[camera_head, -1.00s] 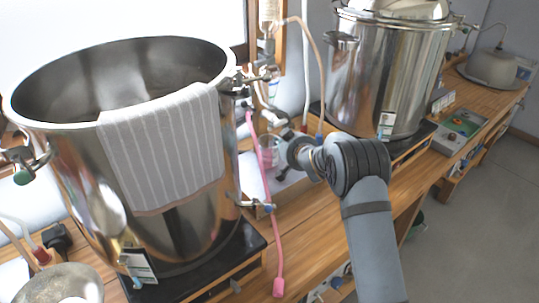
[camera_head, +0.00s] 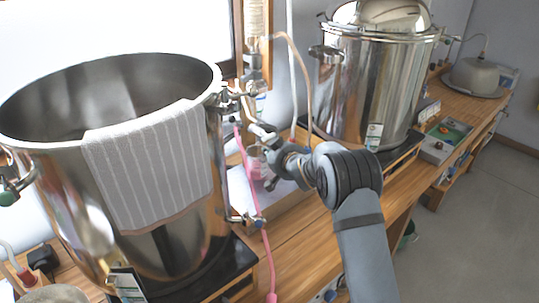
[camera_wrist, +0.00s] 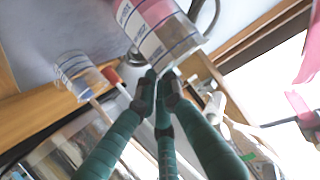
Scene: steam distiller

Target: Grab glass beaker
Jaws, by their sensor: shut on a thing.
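A clear glass beaker with pink contents (camera_wrist: 152,28) is at the top of the wrist view, tilted in the picture, with blue-and-white bands on its side. In the head view the glass beaker (camera_head: 257,165) shows small beside the left pot, partly behind the pink hose and my arm. My gripper (camera_wrist: 160,76) has green fingers drawn together at the beaker's near edge, shut on it. In the head view my gripper (camera_head: 268,152) is small beside the beaker and its fingertips are hard to make out. I cannot tell whether the beaker touches its support.
A second marked glass vessel (camera_wrist: 78,74) is at the left of the wrist view. A large steel pot with a striped towel (camera_head: 150,165) stands left; a lidded pot (camera_head: 365,90) stands right. A pink hose (camera_head: 250,190), clamps and a glass column (camera_head: 255,18) crowd the gripper.

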